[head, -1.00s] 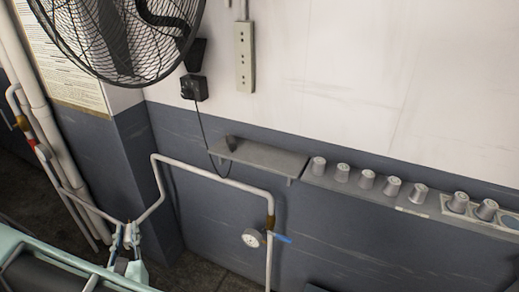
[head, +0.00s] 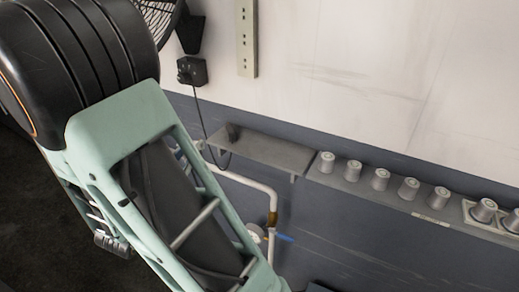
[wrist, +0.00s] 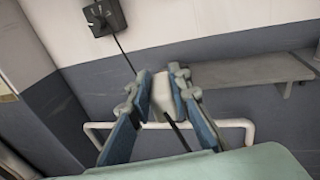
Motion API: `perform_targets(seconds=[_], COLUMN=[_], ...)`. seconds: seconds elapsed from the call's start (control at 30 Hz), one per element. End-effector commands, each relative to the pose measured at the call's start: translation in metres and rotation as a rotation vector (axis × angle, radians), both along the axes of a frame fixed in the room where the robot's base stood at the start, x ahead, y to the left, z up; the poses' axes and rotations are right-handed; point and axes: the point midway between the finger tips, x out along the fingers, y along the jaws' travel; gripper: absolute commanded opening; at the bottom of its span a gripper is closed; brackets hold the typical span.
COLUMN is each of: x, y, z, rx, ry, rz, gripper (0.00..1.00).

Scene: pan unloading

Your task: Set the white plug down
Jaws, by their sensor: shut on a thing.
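My gripper (wrist: 161,85) shows in the wrist view, its two blue fingers shut on the white plug (wrist: 161,97). The plug is a small pale block between the fingertips, and a dark cord runs down from it. The gripper is in the air in front of the wall, with the grey shelf (wrist: 250,72) behind it to the right. In the head view my arm fills the left side; I cannot make out the gripper or the plug there. The grey shelf (head: 265,151) shows right of my arm, with a small dark thing (head: 233,132) at its left end.
A black wall box (head: 192,70) with a hanging cord is above the shelf; it also shows in the wrist view (wrist: 104,16). A pale socket strip (head: 246,38) hangs on the wall. Several grey cups (head: 381,179) stand on a ledge at right. A white pipe (wrist: 238,123) runs below.

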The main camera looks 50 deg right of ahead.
Motion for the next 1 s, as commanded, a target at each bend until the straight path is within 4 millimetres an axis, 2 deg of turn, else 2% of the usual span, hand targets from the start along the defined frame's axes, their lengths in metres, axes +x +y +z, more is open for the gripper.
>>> perform_targets(seconds=[0.03,0.2,0.4,0.5,0.67,1.0], x=[-0.011,-0.054,-0.092,-0.099,-0.089,-0.042], y=[-0.020,-0.072,-0.104,-0.110,-0.124,-0.170], z=[0.010,0.042,0.063,0.067,0.060,0.031], rx=[0.004,0.003,0.000,-0.001,-0.003,-0.003], ry=[-0.013,-0.010,-0.004,-0.001,0.004,0.004], rz=[-0.063,-0.237,-0.356,-0.378,-0.388,-0.386], gripper=[0.00,0.00,0.00,0.00,0.00,0.00])
